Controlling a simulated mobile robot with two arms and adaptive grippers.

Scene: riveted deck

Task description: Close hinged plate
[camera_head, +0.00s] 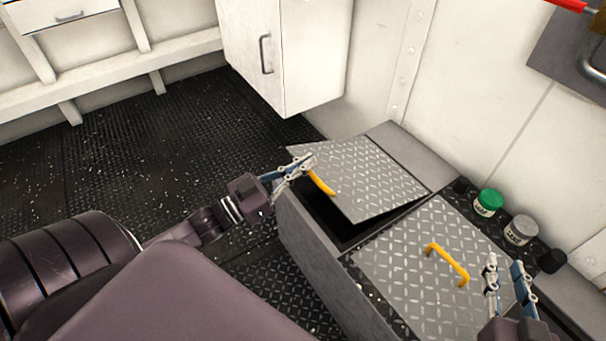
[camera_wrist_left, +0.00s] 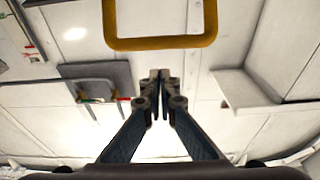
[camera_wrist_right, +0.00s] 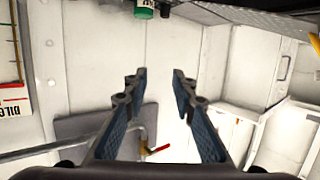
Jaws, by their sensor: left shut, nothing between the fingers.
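The hinged plate (camera_head: 365,172) is a grey diamond-tread lid with a yellow handle (camera_head: 321,182). It is tilted partly open over a dark opening (camera_head: 335,222) in the grey box. My left gripper (camera_head: 306,160) is shut and empty at the plate's left edge, beside the handle; I cannot tell whether it touches the plate. In the left wrist view the yellow handle (camera_wrist_left: 160,43) hangs just beyond the shut fingertips. A second tread plate (camera_head: 420,270) with a yellow handle (camera_head: 447,265) lies flat at the near right. My right gripper (camera_head: 508,272) is open and empty above its right part.
A green-lidded jar (camera_head: 488,203), a grey-lidded jar (camera_head: 520,231) and a black item (camera_head: 551,261) stand along the box's right edge by the wall. A white cabinet (camera_head: 290,55) hangs behind. The dark tread floor (camera_head: 150,160) at the left is clear.

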